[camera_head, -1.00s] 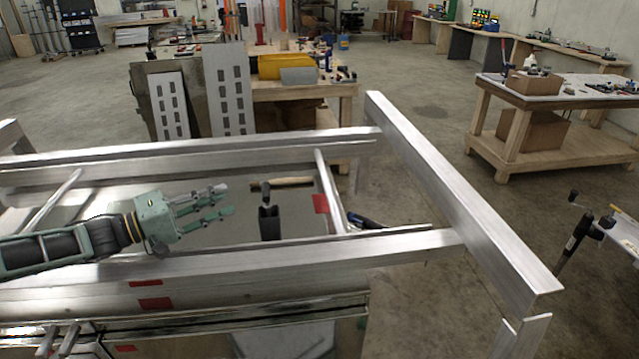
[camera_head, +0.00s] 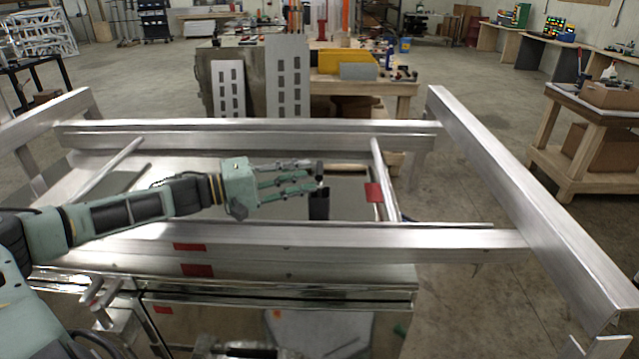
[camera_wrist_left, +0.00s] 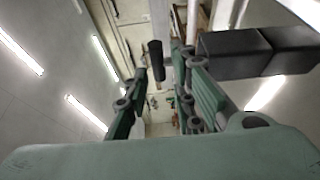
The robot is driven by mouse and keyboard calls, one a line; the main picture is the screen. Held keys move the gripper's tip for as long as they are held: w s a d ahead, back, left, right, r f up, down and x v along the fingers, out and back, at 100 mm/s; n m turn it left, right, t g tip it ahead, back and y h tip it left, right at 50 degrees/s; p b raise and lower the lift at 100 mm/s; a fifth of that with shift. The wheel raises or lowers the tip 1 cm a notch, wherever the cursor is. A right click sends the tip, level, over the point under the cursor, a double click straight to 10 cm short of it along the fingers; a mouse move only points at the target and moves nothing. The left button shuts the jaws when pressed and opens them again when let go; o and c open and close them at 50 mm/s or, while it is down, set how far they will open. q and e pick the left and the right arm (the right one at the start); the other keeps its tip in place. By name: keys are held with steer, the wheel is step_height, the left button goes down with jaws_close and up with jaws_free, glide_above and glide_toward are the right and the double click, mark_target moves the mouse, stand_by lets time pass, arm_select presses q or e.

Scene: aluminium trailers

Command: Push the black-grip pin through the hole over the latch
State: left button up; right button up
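In the head view my left gripper (camera_head: 300,176) is above the trailer bed with its fingers pointing right. Its fingers are apart, also in the left wrist view (camera_wrist_left: 160,80). A small dark upright piece (camera_head: 319,172), apparently the pin's black grip, stands just beyond the fingertips above a black block (camera_head: 318,206). In the wrist view a black cylinder (camera_wrist_left: 155,52) shows ahead, in line with the gap between the fingers, and the dark block (camera_wrist_left: 238,54) lies to the right. I cannot tell whether a finger touches the grip. The hole and latch cannot be made out. My right gripper is out of view.
Aluminium rails border the bed: a near rail (camera_head: 380,243), a far rail (camera_head: 260,127) and a long beam (camera_head: 510,195) at right. A slanted bar (camera_head: 386,180) stands right of the block. A wooden workbench (camera_head: 590,140) is farther off at right.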

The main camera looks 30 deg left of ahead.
arm_select(q)
steer(key=shift+p+x, duration=0.45)
steer(key=shift+x, duration=1.1)
steer(key=shift+r, duration=0.1)
steer(key=shift+c, duration=0.5)
jaws_close()
